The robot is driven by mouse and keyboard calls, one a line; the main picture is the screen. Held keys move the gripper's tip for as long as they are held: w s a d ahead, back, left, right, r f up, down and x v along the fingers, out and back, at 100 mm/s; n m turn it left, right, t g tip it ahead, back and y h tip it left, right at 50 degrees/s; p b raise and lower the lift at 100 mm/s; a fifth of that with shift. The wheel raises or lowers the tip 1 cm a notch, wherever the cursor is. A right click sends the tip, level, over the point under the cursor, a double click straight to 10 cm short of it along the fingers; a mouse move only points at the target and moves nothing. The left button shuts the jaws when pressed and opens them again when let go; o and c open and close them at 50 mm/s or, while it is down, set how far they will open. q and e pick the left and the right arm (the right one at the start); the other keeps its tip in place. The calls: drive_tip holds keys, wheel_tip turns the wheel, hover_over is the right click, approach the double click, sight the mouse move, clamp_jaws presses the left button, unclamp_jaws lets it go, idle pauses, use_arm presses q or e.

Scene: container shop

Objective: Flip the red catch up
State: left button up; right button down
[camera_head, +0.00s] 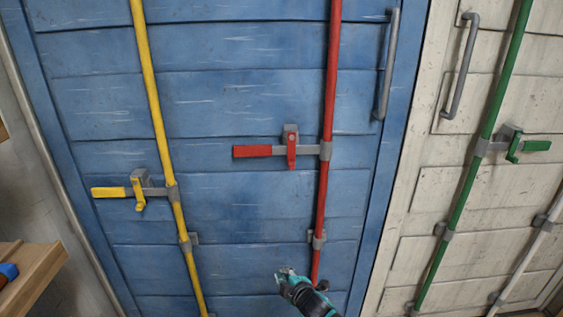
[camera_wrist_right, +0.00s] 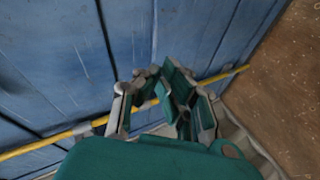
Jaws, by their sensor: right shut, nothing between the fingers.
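The red catch (camera_head: 291,148) is on the blue door in the head view. It hangs down in front of a grey bracket and crosses the red handle (camera_head: 252,151), which lies level and points left from the red rod (camera_head: 329,100). My right gripper (camera_head: 284,272) is low in the head view, well below the catch and just left of the red rod's lower end. It is shut and empty. In the right wrist view its fingers (camera_wrist_right: 166,82) show close to the blue door, with the catch out of view. My left gripper is not in view.
A yellow rod (camera_head: 158,110) with a yellow handle and catch (camera_head: 138,192) stands to the left on the blue door. A white door with a green rod (camera_head: 484,140) is at the right. A wooden shelf (camera_head: 40,275) juts in at lower left.

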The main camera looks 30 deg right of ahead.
sight(292, 151)
drive_tip(key=w+r+n+t, duration=0.1)
drive_tip(key=r+n+t, duration=0.1)
drive_tip(key=r, duration=1.2)
drive_tip(key=w+r+n+t+h+p, duration=0.1)
drive_tip(key=w+r+n+t, duration=0.1)
drive_tip(key=r, duration=1.3)
drive_tip(key=shift+d+r+t, duration=0.25)
drive_tip(key=shift+d+t, duration=0.15)
drive_tip(key=shift+t, duration=0.2)
drive_tip(key=shift+w+p, duration=0.2)
drive_tip(key=shift+p, duration=0.1)
drive_tip(key=p+x, duration=0.2)
drive_tip(key=x, duration=0.8)
drive_tip(key=s+d+p, duration=0.2)
drive_tip(key=d, duration=0.1)
drive_tip(key=shift+s+d, duration=0.2)
drive_tip(key=shift+d, duration=0.1)
drive_tip(key=shift+w+a+f, duration=0.1)
